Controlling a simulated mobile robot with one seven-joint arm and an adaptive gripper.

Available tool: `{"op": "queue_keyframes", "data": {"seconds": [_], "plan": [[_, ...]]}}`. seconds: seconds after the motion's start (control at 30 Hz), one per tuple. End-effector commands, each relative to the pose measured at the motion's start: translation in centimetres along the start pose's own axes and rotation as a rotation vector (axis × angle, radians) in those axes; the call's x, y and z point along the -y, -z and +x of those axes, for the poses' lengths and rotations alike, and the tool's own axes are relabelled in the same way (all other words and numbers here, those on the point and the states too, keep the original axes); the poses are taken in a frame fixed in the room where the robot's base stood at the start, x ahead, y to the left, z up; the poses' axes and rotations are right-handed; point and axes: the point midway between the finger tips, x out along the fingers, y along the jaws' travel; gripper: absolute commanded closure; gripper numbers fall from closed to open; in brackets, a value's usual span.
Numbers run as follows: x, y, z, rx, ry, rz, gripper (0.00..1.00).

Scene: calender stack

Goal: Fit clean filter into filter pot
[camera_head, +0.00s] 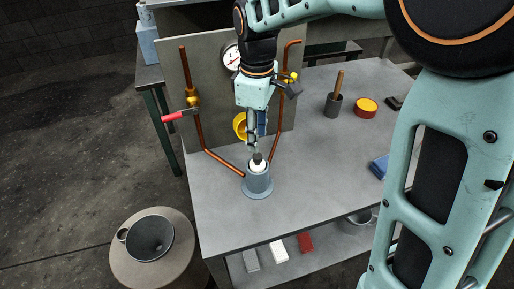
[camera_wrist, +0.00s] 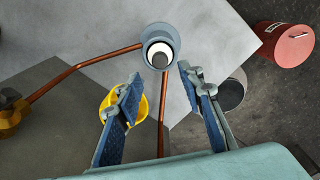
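The filter pot (camera_head: 258,185) is a grey-blue cylinder with a flanged base, upright near the table's front left. A white filter (camera_head: 258,166) with a dark top sits in its mouth, its upper end showing above the rim. In the wrist view the pot (camera_wrist: 146,37) is seen from above, with the white ring of the filter (camera_wrist: 152,48) inside it. My gripper (camera_head: 254,148) is just above the pot. In the wrist view my gripper (camera_wrist: 159,78) has its fingers spread apart with nothing between them, short of the pot. The filter's lower part is hidden in the pot.
Copper pipes (camera_head: 204,140) and a red-handled valve (camera_head: 174,116) stand on a panel behind the pot. A yellow part (camera_head: 239,125) is behind my gripper.

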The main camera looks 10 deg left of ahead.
Motion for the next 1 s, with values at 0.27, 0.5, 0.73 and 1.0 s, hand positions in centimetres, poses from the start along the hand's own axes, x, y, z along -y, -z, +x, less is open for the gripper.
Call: {"op": "queue_keyframes", "data": {"seconds": [0.27, 0.5, 0.73, 1.0], "plan": [[0.0, 0.1, -3.7, -0.001, 0.000, 0.000, 0.65], [0.1, 0.0, -4.2, 0.000, 0.001, 0.000, 0.65], [0.1, 0.0, -4.1, 0.000, 0.001, 0.000, 0.65], [-0.9, -0.6, -4.9, -0.014, -0.033, -0.004, 0.65]]}}
